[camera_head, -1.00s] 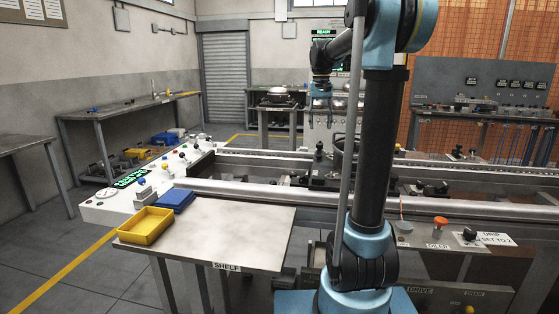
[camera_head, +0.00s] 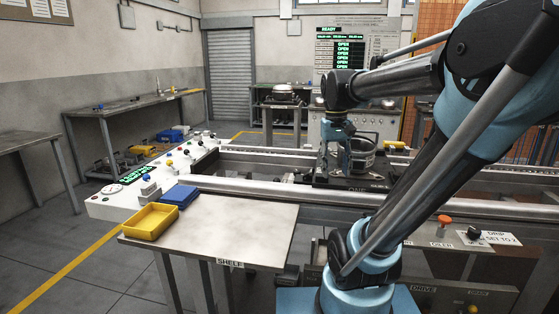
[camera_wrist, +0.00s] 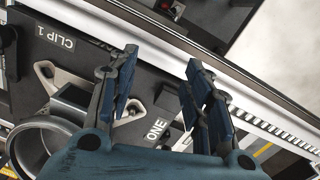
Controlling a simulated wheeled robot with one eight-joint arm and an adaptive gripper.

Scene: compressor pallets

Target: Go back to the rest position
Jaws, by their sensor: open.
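My gripper (camera_head: 337,170) hangs over the conveyor line in the head view, beside a round metal compressor housing (camera_head: 362,158) on a dark pallet (camera_head: 335,181). In the wrist view my gripper (camera_wrist: 160,95) has its two blue fingers spread apart, with nothing between them. Below the fingers lies the dark pallet with a "ONE" label, and a metal ring-shaped part (camera_wrist: 35,145) shows at lower left. Whether the fingers touch anything is not clear.
A shelf (camera_head: 225,235) with a yellow bin (camera_head: 151,222) and a blue bin (camera_head: 180,196) stands at the front left. A control panel (camera_head: 125,205) lies behind it. Conveyor rails (camera_head: 260,189) run across. The floor at left is clear.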

